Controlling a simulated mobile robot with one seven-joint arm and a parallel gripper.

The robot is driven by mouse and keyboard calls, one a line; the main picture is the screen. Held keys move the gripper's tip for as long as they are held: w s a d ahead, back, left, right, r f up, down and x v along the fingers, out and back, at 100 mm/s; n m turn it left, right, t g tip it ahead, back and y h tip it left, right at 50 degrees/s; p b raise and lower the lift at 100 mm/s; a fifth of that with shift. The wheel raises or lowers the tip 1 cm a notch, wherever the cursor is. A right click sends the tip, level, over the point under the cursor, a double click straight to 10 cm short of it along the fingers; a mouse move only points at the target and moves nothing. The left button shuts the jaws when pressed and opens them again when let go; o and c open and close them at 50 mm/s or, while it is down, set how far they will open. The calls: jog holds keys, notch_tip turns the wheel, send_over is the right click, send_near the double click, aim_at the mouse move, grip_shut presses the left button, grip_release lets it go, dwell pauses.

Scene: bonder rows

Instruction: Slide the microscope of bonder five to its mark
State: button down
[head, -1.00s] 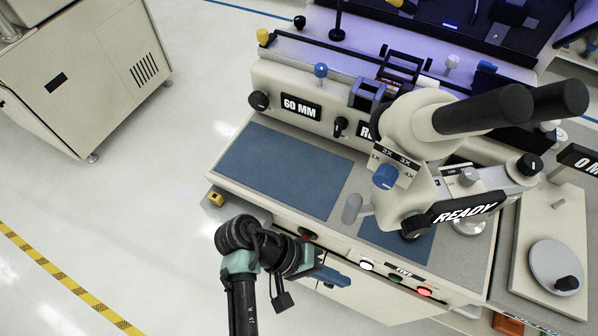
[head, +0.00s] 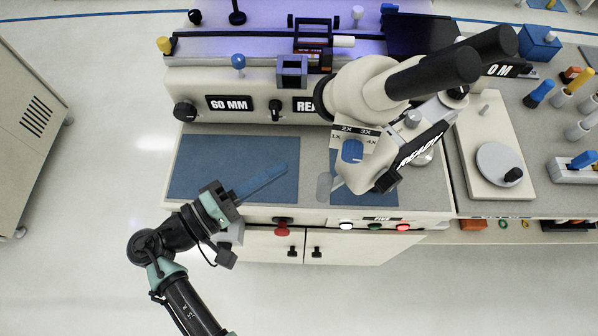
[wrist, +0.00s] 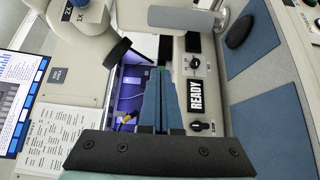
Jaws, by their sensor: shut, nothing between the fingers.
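The microscope (head: 352,95) of the bonder labelled FIVE (head: 383,219) is cream with black eyepieces and a blue knob, swung over the right part of the bench. A READY plate is on its arm. A grey rounded handle (head: 325,187) sticks out at its lower left; it also shows in the wrist view (wrist: 222,19). Part of the microscope head with 2X and 1X labels (wrist: 82,14) is at top left there. My gripper (head: 284,169) is shut and empty, its blue fingers over the left blue mat, left of the handle and apart from it. I cannot make out the mark.
The left blue mat (head: 215,170) is clear. The bonder's rail with knobs and 60 MM plate (head: 229,104) stands behind. Buttons and a red knob (head: 283,231) line the front edge. A plate with a grey disc (head: 497,163) is at right. Floor is free in front.

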jog(key=d+p, duration=0.1)
jog(key=d, duration=0.1)
jog(key=s+d+p, duration=0.1)
jog(key=d, duration=0.1)
jog(key=shift+s+d+p, duration=0.1)
jog(key=shift+d+p, duration=0.2)
jog(key=shift+d, duration=0.1)
